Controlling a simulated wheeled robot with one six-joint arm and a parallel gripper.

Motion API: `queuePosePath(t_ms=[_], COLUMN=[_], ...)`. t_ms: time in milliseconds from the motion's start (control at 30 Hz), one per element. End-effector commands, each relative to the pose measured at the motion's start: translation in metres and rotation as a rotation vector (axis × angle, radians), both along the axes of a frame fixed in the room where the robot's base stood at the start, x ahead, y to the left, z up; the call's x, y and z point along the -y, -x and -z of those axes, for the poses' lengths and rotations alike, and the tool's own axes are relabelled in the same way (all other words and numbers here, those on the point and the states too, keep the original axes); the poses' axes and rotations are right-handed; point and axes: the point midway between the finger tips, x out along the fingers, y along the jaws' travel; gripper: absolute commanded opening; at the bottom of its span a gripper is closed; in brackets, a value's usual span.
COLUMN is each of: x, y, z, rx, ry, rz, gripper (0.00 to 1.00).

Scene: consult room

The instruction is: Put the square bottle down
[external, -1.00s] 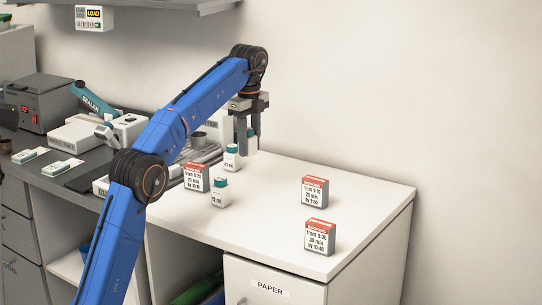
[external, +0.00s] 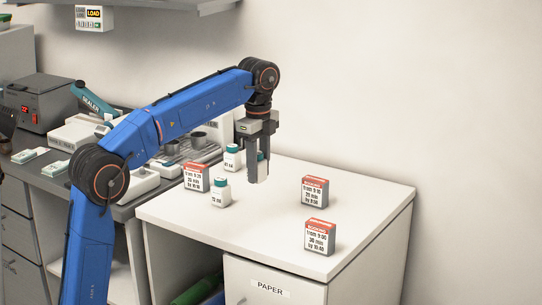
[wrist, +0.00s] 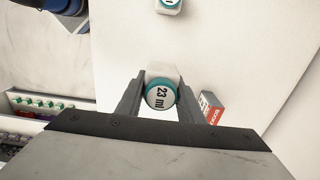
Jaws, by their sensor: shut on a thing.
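My gripper (external: 257,178) is shut on a white square bottle with a teal cap. The wrist view shows this bottle (wrist: 163,72) between my fingers (wrist: 160,98), its cap top reading "23 ml". In the external view my fingers hide most of it. They point down over the white counter (external: 270,215), behind its middle. Whether the bottle touches the counter cannot be told. Two other white bottles with teal caps stand to the left, one nearer the front (external: 220,193) and one farther back (external: 232,160).
A red-and-white box (external: 196,177) stands left of the front bottle. Two similar boxes stand to the right, one farther back (external: 315,192) and one near the front edge (external: 320,237). Bare counter lies between my gripper and these right-hand boxes. The wall is behind.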

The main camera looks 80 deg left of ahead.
Motion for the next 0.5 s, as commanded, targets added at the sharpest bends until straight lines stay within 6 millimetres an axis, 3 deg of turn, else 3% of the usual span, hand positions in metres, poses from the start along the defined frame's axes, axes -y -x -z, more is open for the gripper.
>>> queuePosePath(t_ms=[300,500], x=[0.003,0.003], y=[0.001,0.001], z=[0.045,0.059], rx=[-0.002,0.0], ry=[0.001,0.0], rz=[-0.002,-0.002], gripper=[0.12,0.12])
